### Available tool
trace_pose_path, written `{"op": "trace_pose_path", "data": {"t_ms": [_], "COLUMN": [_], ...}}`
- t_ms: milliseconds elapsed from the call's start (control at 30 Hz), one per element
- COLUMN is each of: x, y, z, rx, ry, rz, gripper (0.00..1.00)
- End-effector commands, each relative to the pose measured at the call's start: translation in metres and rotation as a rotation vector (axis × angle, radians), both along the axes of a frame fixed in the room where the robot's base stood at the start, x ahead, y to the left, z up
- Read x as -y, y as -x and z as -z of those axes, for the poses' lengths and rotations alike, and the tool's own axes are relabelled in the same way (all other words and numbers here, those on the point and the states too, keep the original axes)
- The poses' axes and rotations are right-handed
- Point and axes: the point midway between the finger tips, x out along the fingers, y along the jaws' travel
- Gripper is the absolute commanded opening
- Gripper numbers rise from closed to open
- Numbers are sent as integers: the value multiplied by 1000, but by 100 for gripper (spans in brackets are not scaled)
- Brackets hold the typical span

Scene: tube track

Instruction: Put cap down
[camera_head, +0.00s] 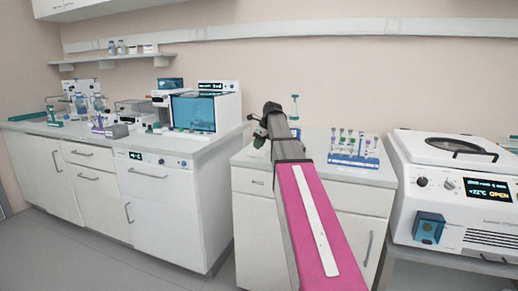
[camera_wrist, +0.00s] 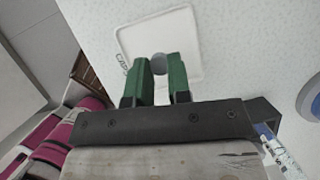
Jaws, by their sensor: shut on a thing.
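My gripper (camera_wrist: 159,66) has green fingers and is shut on a small round grey cap (camera_wrist: 159,62), which sits between the fingertips in the wrist view. Below it is a flat white square tray (camera_wrist: 130,42) with dark lettering that seems to read "CAPS". The fingers and cap overlap the tray in the picture; I cannot tell how high the cap is above it. In the head view my gripper (camera_head: 261,133) is at the left edge of the middle counter, and the cap and tray are hidden there.
A blue-and-white rack (camera_head: 354,160) with several tubes stands right of my arm. A teal upright item (camera_head: 294,108) stands behind the arm. A centrifuge (camera_head: 455,190) with "OPEN" on its display is at the right. The left counter (camera_head: 150,137) holds lab equipment.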

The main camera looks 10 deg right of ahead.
Motion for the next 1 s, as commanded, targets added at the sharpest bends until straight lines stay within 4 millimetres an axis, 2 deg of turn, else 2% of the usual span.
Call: {"op": "trace_pose_path", "data": {"t_ms": [33, 133, 500, 533, 600, 867, 1000], "x": [0, 0, 0, 0, 0, 0, 1], "y": [1, 1, 0, 0, 0, 0, 1], "z": [9, 18, 22, 21, 21, 21, 14], "rx": [-2, -1, -1, 0, 0, 0, 0], "ry": [-1, 0, 1, 0, 0, 0, 0], "rz": [0, 0, 0, -1, -1, -1, -1], "gripper": [0, 0, 0, 25, 44, 44, 44]}}
